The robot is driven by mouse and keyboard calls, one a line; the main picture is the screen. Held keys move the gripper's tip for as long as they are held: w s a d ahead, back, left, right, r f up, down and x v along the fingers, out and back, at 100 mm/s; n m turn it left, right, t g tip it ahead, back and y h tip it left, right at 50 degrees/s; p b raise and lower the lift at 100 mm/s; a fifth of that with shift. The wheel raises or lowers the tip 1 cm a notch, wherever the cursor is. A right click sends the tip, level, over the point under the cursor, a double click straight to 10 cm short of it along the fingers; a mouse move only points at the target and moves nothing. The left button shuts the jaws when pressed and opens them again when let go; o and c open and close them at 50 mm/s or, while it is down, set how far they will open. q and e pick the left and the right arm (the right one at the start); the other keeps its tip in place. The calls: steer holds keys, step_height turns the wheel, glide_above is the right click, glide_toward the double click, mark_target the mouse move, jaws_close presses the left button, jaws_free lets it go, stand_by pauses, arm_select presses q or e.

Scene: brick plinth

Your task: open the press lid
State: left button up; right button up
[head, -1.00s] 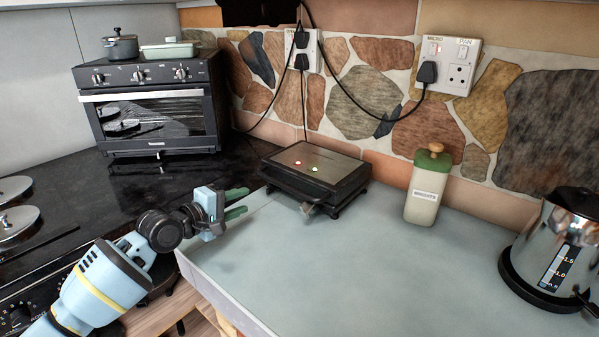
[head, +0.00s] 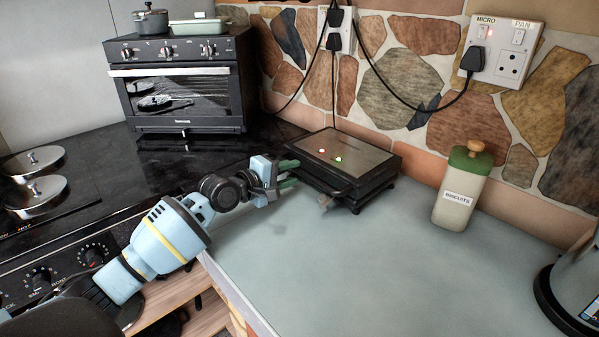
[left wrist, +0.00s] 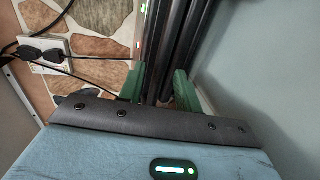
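The press (head: 343,160) is a low black appliance with a flat grey-brown top, a red and a green light, and a shut lid. It stands on the pale counter by the stone wall. A small light-coloured piece (head: 326,201) sticks out at its front. My left gripper (head: 292,174), with green fingers, is open at the press's left front side. In the left wrist view the fingers (left wrist: 158,86) stand apart, with dark bars of the press (left wrist: 172,50) between and beyond them. Contact cannot be told. My right gripper is not in view.
A biscuit jar (head: 461,190) with a green lid stands right of the press. A kettle (head: 575,295) is at the right edge. An oven (head: 180,85) stands on the black worktop at the back left. The counter (head: 370,270) in front of the press is clear.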

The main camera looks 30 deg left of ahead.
mark_target(296, 172)
arm_select(q)
steer(key=shift+x, duration=1.75)
jaws_close()
